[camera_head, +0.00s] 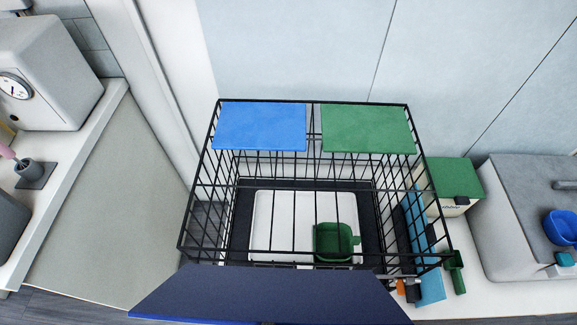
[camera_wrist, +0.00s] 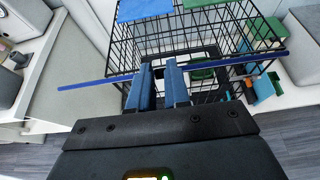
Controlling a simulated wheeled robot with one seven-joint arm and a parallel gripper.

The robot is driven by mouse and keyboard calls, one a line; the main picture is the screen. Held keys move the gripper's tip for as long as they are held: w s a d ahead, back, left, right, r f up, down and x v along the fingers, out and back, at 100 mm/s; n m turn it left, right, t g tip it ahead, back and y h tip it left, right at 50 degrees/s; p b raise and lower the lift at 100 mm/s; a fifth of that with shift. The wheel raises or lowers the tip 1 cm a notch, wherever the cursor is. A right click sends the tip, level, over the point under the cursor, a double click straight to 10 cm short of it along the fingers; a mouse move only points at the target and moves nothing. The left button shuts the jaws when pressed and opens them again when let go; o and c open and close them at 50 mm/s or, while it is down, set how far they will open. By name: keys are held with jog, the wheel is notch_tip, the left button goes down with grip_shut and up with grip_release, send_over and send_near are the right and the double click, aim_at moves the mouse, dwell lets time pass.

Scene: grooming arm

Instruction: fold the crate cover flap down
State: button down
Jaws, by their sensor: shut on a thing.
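The black wire crate (camera_head: 203,190) stands in the middle of the head view, its top front part open. A wide dark blue cover flap (camera_head: 265,293) with a brighter blue edge spans the crate's front at the bottom of the head view. In the wrist view, the flap (camera_wrist: 100,82) shows nearly edge-on as a thin blue strip crossing in front of the crate (camera_wrist: 125,45). My gripper (camera_wrist: 160,68), with two blue fingers, is shut on the middle of this strip. The exact contact is partly hidden by the fingers. My gripper is not clearly visible in the head view.
A blue panel (camera_head: 260,126) and a green panel (camera_head: 367,128) lie on the crate's back top. Inside are a white tray (camera_head: 285,215) and a green scoop-like container (camera_head: 335,242). Counters flank the crate; a green-lidded box (camera_head: 455,180) stands at right.

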jog(key=shift+s+f, duration=0.5)
jog(key=shift+s, duration=0.25)
jog(key=c, duration=1)
grip_release()
jog(key=s+r, duration=0.5)
jog(key=shift+s+a, duration=0.1)
